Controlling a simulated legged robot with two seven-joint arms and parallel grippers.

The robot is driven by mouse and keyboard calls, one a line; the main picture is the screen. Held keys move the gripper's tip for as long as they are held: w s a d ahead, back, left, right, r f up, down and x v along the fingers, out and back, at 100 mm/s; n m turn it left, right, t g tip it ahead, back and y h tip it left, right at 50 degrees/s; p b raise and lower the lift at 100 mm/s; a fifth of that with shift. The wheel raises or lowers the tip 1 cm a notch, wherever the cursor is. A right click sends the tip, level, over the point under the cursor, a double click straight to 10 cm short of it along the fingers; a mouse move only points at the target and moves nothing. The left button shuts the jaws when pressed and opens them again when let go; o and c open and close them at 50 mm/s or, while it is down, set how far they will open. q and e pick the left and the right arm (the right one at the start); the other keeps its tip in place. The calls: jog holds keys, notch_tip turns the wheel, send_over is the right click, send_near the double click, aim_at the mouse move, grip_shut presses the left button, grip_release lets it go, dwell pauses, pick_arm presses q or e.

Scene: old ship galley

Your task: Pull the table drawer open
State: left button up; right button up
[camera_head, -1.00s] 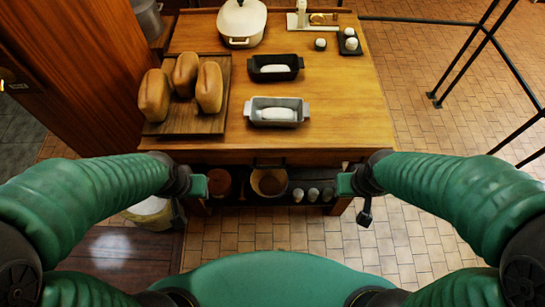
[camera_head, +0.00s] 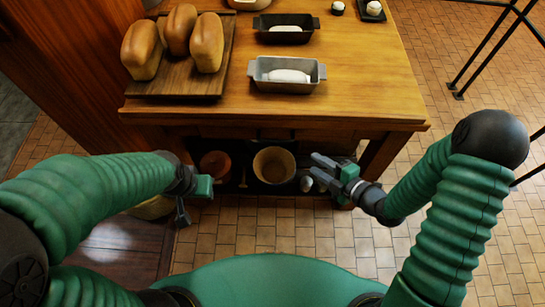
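The wooden table (camera_head: 370,70) stands in front of me, seen from above. Its drawer front (camera_head: 230,132) is a dark, shaded strip under the tabletop edge; a handle shows only faintly near its middle. The drawer looks shut. My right gripper (camera_head: 316,170) is in front of the table's lower right part, pointing left. Its two dark fingers are apart with nothing seen between them. It appears lower than the drawer front and right of its middle.
On the tabletop are a board (camera_head: 175,85) with loaves, a grey loaf pan (camera_head: 287,82) and a black pan (camera_head: 285,34). A lower shelf holds a bowl (camera_head: 273,165) and a reddish pot (camera_head: 215,164). Black railing (camera_head: 490,45) stands at right. Tiled floor lies open before the table.

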jog(key=s+a+n+t+y+b, duration=0.1)
jog(key=s+a+n+y, duration=0.1)
jog(key=y, duration=0.1)
send_near(273, 140)
jog(key=shift+n, duration=0.3)
jog(key=x, duration=1)
jog(key=shift+w+f, duration=0.1)
jog(key=shift+f, duration=0.3)
jog(key=shift+c, duration=0.2)
grip_shut()
jog(key=shift+f, duration=0.15)
